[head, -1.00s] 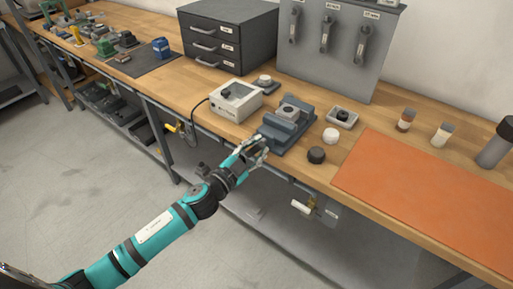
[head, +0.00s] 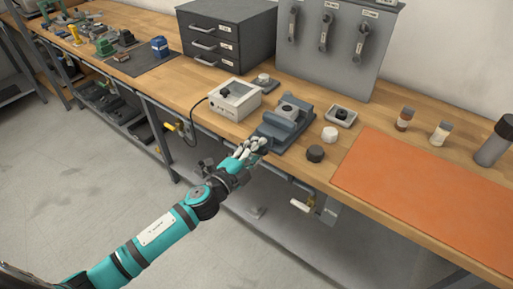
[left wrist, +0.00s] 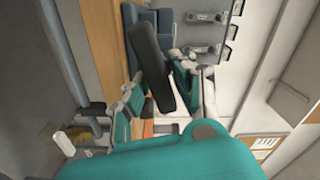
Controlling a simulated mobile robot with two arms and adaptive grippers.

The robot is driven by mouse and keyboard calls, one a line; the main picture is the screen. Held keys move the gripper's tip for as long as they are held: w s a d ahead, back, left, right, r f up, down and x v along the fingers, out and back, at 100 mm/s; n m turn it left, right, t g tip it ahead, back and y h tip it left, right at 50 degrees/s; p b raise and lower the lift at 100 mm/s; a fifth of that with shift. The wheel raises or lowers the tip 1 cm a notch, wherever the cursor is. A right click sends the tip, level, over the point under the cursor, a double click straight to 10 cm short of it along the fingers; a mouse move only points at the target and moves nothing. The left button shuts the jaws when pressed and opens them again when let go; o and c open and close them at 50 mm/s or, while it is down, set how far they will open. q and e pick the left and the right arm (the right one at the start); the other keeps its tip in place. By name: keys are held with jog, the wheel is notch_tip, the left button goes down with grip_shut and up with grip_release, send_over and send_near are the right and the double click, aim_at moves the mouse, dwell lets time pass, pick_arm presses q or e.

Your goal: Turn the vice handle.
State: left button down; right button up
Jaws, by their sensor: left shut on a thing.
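The blue-grey vice (head: 287,122) stands at the front edge of the wooden workbench, with a grey block between its jaws. My left gripper (head: 256,146) is at the front end of the vice, just off the bench edge, shut on the vice handle. The fingers hide nearly all of the handle in the head view. In the left wrist view the gripper (left wrist: 165,95) fills the middle, and a dark bar crosses between its teal-and-white fingers; I cannot tell whether it is a finger pad or the handle. My right gripper is not in view.
A white box with a dark knob (head: 234,99) stands left of the vice. A black puck (head: 315,153), a white puck (head: 329,134) and a small tray (head: 341,117) lie to its right. An orange mat (head: 425,190) covers the right bench. A drawer cabinet (head: 226,40) stands behind.

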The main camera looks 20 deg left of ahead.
pick_arm(q)
jog(key=m, duration=0.4)
jog(key=shift+f+m, duration=0.45)
jog(key=shift+m, duration=1.45)
jog(key=c, duration=1.2)
grip_release()
jog(key=v, duration=1.2)
